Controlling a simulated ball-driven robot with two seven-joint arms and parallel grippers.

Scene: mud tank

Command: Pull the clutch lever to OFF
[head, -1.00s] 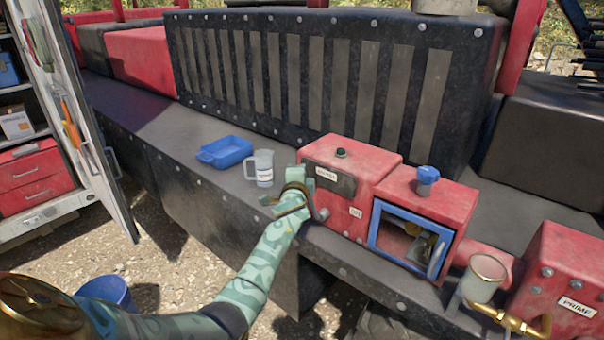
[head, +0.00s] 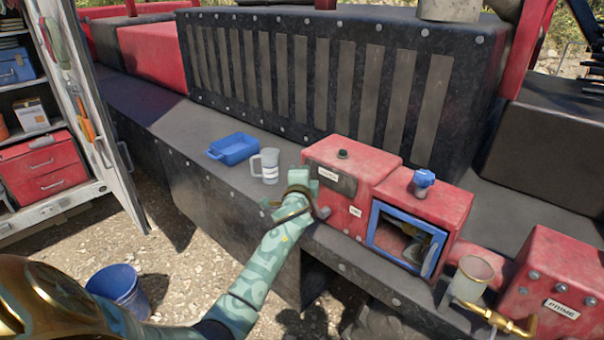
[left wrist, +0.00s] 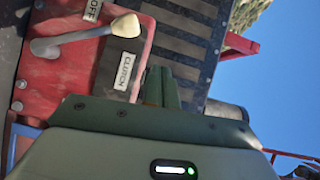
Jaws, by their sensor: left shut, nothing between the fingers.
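The clutch lever shows in the left wrist view as a bent metal rod with a cream knob (left wrist: 126,26). It is on the red clutch box (left wrist: 62,68), near a white OFF label (left wrist: 93,10) and a second white label (left wrist: 122,72) on a dark plate. My left gripper (left wrist: 162,88) is shut and empty; its green fingers lie beside the second label, apart from the knob in the picture. In the head view my left gripper (head: 301,180) is at the left end of the red box (head: 358,160), and the lever is mostly hidden there. My right gripper is not in view.
A grey mug (head: 270,166) and a blue tray (head: 233,149) stand on the dark ledge left of the gripper. To the right are a blue-framed compartment (head: 376,213) with a blue knob (head: 424,178), and a cup (head: 474,277) on a brass pipe. A blue bucket (head: 117,289) stands on the gravel.

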